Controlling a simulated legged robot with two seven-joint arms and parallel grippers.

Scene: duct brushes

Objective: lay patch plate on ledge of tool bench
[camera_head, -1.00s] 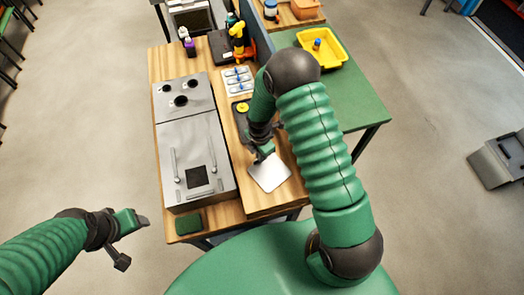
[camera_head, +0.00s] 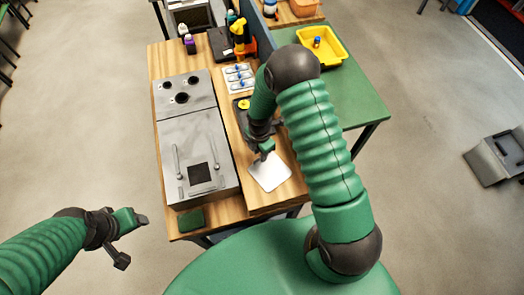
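The patch plate (camera_head: 269,174), a pale rounded square, is at the front right part of the tool bench's raised wooden ledge (camera_head: 258,203). It looks flat; whether it rests on the wood or hovers just above is unclear. My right gripper (camera_head: 263,156) points down at the plate's far edge, at or touching it. Its fingertips are small and partly hidden by my own arm, so its grip is unclear. My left gripper (camera_head: 137,242) is open and empty, off the bench at the lower left, its fingers well apart.
A grey metal box (camera_head: 197,150) fills the bench's left side, with a green pad (camera_head: 190,219) in front. Behind the plate are a black tray with a yellow disc (camera_head: 243,104) and a card of blue-marked items (camera_head: 239,77). A yellow bin (camera_head: 322,47) stands on the green table (camera_head: 358,95).

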